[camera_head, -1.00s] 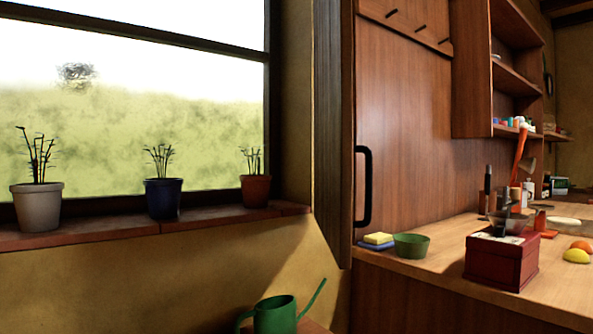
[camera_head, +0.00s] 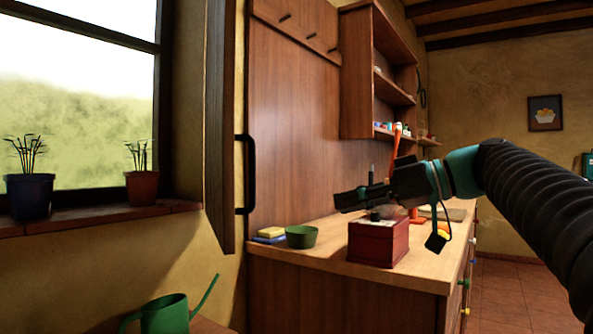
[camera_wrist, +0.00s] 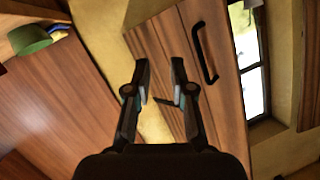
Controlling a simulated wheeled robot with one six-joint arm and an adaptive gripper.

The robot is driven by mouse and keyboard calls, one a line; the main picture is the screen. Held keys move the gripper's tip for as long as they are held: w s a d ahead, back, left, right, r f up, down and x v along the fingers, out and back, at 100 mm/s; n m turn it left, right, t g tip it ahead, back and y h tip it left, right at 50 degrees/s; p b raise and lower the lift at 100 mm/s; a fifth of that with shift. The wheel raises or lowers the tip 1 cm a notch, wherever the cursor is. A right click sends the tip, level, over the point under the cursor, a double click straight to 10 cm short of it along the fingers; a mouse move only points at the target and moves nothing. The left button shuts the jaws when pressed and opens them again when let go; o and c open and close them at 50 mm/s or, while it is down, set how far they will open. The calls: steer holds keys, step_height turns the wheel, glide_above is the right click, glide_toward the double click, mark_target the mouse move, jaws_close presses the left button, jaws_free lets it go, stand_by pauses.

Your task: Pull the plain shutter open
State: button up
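The plain wooden shutter (camera_head: 217,130) stands out edge-on from the wall, right of the window, in the head view. Its black bar handle (camera_head: 250,175) is on the side facing right. In the wrist view the shutter (camera_wrist: 222,88) shows its plank face and its handle (camera_wrist: 201,52), ahead and right of the fingers. My gripper (camera_head: 348,198) is right of the handle, over the counter, apart from it. In the wrist view my gripper (camera_wrist: 160,82) is open, with nothing between its fingers.
Below my gripper, the counter (camera_head: 330,230) holds a red box (camera_head: 378,243), a green bowl (camera_head: 301,237) and a yellow sponge (camera_head: 271,232). A green watering can (camera_head: 165,314) is at lower left. Potted plants stand on the sill (camera_head: 100,218).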

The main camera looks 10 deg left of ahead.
step_height(320, 180, up, 7)
steer(key=w+n+g+y, duration=0.1)
steer(key=n+g+y, duration=0.25)
steer(key=n, duration=0.35)
steer(key=s+a, duration=0.1)
steer(key=a, duration=1.2)
steer(key=shift+s+g, duration=0.2)
steer(key=shift+g, duration=0.15)
steer(key=shift+a+h, duration=0.1)
steer(key=shift+h, duration=0.15)
jaws_close()
jaws_free()
